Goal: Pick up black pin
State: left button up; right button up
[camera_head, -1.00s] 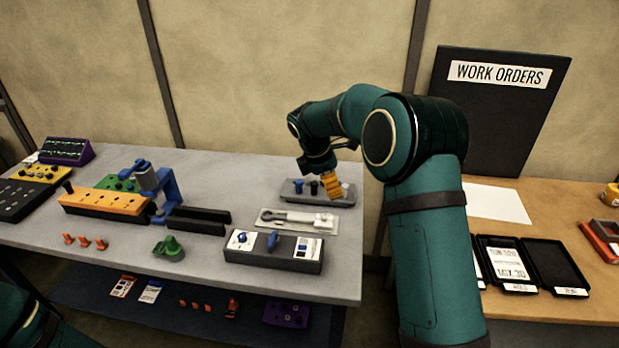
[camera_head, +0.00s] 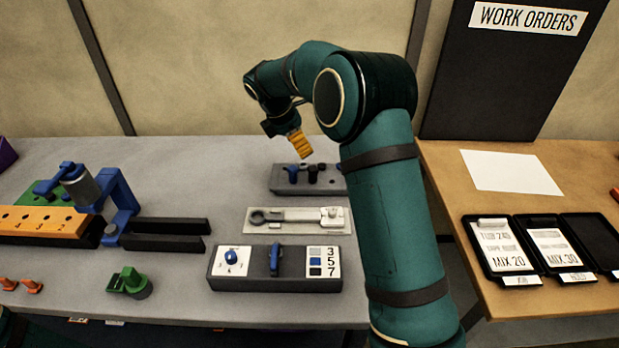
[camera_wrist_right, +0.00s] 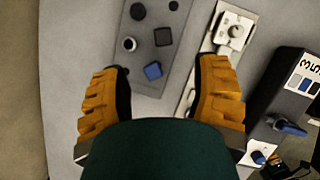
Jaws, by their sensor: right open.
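The black pin (camera_head: 312,174) stands upright in a grey block (camera_head: 335,186) at the back right of the grey table, just right of a blue pin (camera_head: 292,173). In the wrist view the black pin (camera_wrist_right: 163,37) has a dark square top and the blue pin (camera_wrist_right: 153,71) lies below it. My right gripper (camera_head: 300,143) has orange fingers, is open and empty, and hangs above the block. In the wrist view my right gripper's fingers (camera_wrist_right: 163,72) are spread to both sides of the block, with the blue pin between them. My left gripper is not in view.
A light plate with a grey tool (camera_head: 295,215) and a dark box with a blue lever (camera_head: 275,262) lie in front of the block. An orange fixture with a blue clamp (camera_head: 118,195) stands left. The table left of the block is clear.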

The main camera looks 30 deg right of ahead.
aim_at(311, 169)
jog(key=b+x, duration=0.1)
jog(key=x, duration=0.5)
jog(key=shift+s+d+f, duration=0.15)
jog(key=shift+f, duration=0.2)
jog(key=x, duration=0.1)
jog(key=b+x, duration=0.1)
jog(key=x, duration=0.3)
jog(key=shift+a+f+b, duration=0.25)
jog(key=shift+a+b, duration=0.1)
jog(key=shift+b, duration=0.05)
grip_shut()
